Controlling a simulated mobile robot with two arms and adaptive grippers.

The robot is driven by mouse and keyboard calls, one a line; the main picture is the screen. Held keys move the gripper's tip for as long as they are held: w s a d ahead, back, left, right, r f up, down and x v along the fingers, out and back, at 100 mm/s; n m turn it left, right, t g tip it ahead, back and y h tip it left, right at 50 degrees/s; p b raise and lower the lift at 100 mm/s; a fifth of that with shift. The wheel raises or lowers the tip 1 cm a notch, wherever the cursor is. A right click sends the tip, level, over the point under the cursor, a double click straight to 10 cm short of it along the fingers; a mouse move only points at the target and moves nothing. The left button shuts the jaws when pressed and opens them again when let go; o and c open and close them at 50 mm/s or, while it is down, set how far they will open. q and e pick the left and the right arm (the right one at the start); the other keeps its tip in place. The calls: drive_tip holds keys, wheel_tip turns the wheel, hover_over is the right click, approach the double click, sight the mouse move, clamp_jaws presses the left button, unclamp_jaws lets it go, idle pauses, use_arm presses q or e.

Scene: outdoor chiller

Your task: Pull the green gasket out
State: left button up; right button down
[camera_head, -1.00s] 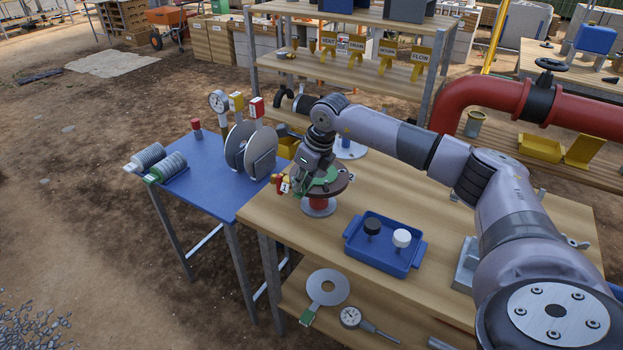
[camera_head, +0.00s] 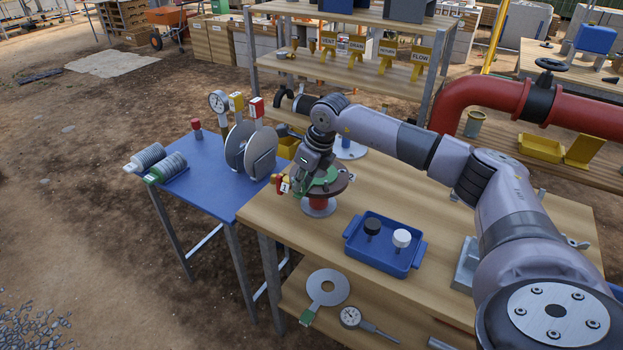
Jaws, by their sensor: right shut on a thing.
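The green gasket (camera_head: 322,183) shows as green at the dark round flange (camera_head: 340,185), which stands on a red and grey base (camera_head: 318,206) on the wooden bench. My right gripper (camera_head: 300,186) reaches down at the left side of the flange. It is shut on the green gasket at its left edge; the fingertips are small and partly hidden by the wrist. Next to the fingers is a red and yellow fitting with a white tag (camera_head: 284,187). My left gripper is not in view.
A blue tray (camera_head: 385,248) with a black and a white knob stands right of the flange. A blue table (camera_head: 215,190) on the left holds discs, a gauge and coiled parts. The bench (camera_head: 275,215) is clear in front of the flange.

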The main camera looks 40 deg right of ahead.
drive_tip(key=shift+r+p, duration=0.4)
drive_tip(key=shift+r, duration=0.25)
drive_tip(key=shift+r+p, duration=0.9)
drive_tip(key=shift+r, duration=0.55)
drive_tip(key=c, duration=2.2)
unclamp_jaws()
clamp_jaws()
